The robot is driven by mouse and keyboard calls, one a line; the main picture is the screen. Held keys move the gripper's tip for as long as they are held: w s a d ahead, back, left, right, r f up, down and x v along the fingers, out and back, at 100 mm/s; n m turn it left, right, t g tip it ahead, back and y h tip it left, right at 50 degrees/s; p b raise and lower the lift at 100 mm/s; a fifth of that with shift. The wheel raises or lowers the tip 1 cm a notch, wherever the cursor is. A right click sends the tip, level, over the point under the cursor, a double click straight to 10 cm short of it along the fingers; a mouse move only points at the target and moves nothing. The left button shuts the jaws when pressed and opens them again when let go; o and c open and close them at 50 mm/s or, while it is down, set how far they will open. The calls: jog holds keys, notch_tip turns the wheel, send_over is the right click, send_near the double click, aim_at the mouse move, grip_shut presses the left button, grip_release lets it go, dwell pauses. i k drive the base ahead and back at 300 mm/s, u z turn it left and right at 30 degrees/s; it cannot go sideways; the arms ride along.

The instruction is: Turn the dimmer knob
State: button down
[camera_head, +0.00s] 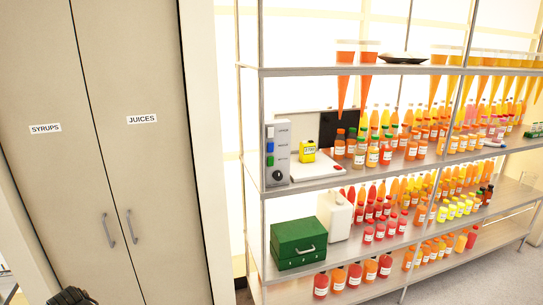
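A round black knob (277,175) is at the bottom of a narrow upright grey control panel (270,148). The panel stands at the left end of the middle shelf and has a blue, a dark blue and a green button above the knob, each with a small label too small to read. The knob faces outward and nothing covers it. The angle of the knob cannot be read at this size. My gripper is not recognisable in this view.
A yellow device (308,151) sits beside the panel, with several juice bottles to its right. A green box (299,244) and white jug (334,215) are on the shelf below. A tall closed cabinet (100,190) stands left. A dark ribbed object (72,296) shows at bottom left.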

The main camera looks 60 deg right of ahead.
aim_at(277, 175)
jog(key=z, duration=2.65)
jog(key=k, duration=1.15)
jog(key=u, duration=1.45)
jog(key=i, duration=0.9)
jog(key=z, duration=0.05)
